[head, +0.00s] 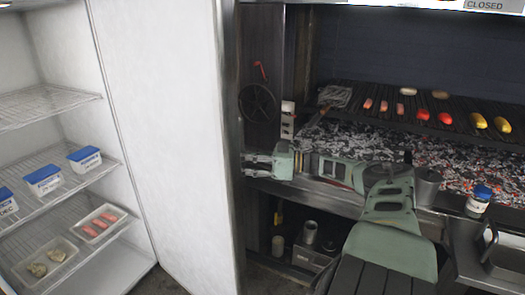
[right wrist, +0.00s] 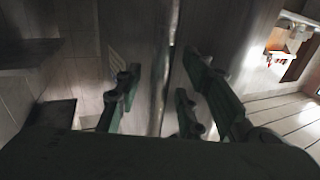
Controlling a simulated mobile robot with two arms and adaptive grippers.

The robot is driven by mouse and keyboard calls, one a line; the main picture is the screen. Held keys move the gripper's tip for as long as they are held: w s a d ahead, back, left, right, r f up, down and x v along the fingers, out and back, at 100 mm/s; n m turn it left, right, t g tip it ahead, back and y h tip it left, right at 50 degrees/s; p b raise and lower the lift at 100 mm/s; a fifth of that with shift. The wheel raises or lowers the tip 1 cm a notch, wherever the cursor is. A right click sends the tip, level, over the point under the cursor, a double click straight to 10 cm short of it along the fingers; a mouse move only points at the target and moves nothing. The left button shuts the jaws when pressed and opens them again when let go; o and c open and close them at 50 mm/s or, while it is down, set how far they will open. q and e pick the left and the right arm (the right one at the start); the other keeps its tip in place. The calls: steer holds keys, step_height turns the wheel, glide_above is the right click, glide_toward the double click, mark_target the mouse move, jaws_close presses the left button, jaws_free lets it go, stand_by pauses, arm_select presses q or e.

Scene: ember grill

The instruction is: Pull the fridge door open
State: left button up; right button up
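The fridge (head: 110,120) at the left stands open, with its lit shelves in view. Its door (head: 175,150) is swung out, white inner face towards me, with a grey edge (head: 232,130) on the right. My right gripper (head: 252,165) is beside that edge, fingers pointing left. In the right wrist view its fingers (right wrist: 165,105) are spread, with a vertical metal bar or edge (right wrist: 168,60) showing between them. I cannot tell whether they touch it. The door's outer face and any handle are hidden in the head view. My left gripper is out of view.
Blue-lidded tubs (head: 85,158) and food trays (head: 100,222) sit on the fridge shelves. The ember grill (head: 420,140) with food on its grate is behind my right arm.

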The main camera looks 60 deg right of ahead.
steer(key=v, duration=1.1)
steer(key=shift+s, duration=0.2)
steer(key=shift+d, duration=0.1)
steer(key=s+d+f+m+g+h, duration=0.15)
steer(key=s+f+h, duration=0.25)
steer(key=f, duration=0.6)
steer(key=s+d+f+m+t+h, duration=0.1)
steer(key=s+d+f+m+h, duration=0.25)
steer(key=f, duration=0.55)
steer(key=s+a+f+m+g+h, duration=0.1)
steer(key=s+a+f+g, duration=0.3)
steer(key=f, duration=0.7)
steer(key=s+a+f+g+h, duration=0.1)
steer(key=s+a+f+h, duration=0.15)
steer(key=s+f, duration=0.6)
steer(key=s+a+f+n+g+y, duration=0.1)
steer(key=s+a+f+g, duration=0.3)
steer(key=a+f, duration=0.95)
steer(key=s+a+f+g+y, duration=0.1)
steer(key=s+a+f+g, duration=0.3)
steer(key=a+f, duration=0.95)
steer(key=s+a+n+g, duration=0.1)
steer(key=a, duration=0.8)
steer(key=s+a+f+n+g+y, duration=0.1)
steer(key=s+a, duration=0.1)
steer(key=a, duration=0.7)
steer(key=shift+s+f+n, duration=0.25)
steer(key=shift+n, duration=0.05)
steer(key=shift+d, duration=0.1)
